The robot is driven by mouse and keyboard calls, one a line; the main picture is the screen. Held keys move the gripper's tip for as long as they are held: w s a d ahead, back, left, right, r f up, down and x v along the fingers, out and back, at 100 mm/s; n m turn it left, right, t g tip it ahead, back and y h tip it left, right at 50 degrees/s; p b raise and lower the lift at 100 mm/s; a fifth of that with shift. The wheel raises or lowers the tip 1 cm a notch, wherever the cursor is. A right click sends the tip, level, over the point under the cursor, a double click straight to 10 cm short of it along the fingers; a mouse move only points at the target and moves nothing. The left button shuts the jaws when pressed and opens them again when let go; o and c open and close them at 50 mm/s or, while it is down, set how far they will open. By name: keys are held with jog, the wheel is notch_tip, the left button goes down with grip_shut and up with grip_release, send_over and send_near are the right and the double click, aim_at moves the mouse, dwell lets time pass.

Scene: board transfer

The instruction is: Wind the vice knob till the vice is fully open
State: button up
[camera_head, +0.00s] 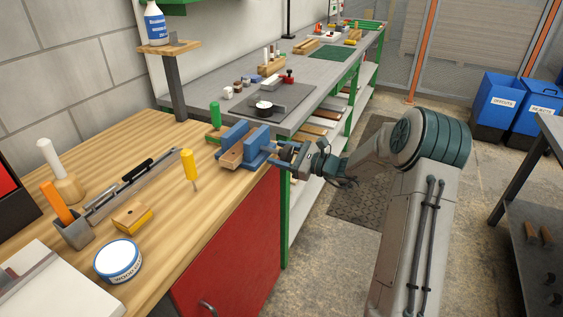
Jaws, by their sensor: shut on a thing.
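The blue vice (243,142) is mounted at the right-hand edge of the wooden bench. A brown wooden block (231,157) is at its left side; I cannot tell whether the jaws grip it. My gripper (281,157) reaches in from the right and is shut at the vice's right side, where the knob sits. The knob itself is mostly hidden by my gripper's fingers. The gap between the vice jaws is too small to judge in this view.
A green cylinder (215,115) stands just behind the vice. A grey bench (200,114) runs behind.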

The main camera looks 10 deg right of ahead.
jog(key=n+b, duration=0.3)
jog(key=b, duration=0.2)
jog(key=n+b, duration=0.2)
jog(key=b, duration=0.1)
jog(key=shift+f+n, duration=0.3)
jog(key=shift+f, duration=0.05)
jog(key=n+b, duration=0.2)
jog(key=b, duration=0.1)
jog(key=shift+w+r+b, duration=0.1)
jog(key=shift+r+b, duration=0.1)
jog(key=shift+b, duration=0.15)
jog(key=shift+r+n+b, duration=0.1)
jog(key=shift+n+b, duration=0.5)
jog(key=shift+n, duration=0.1)
jog(key=shift+d+r, duration=0.1)
jog(key=o, duration=1)
jog(key=shift+c, duration=0.2)
jog(key=p+v, duration=0.1)
jog(key=v, duration=1.3)
jog(key=shift+r, duration=0.1)
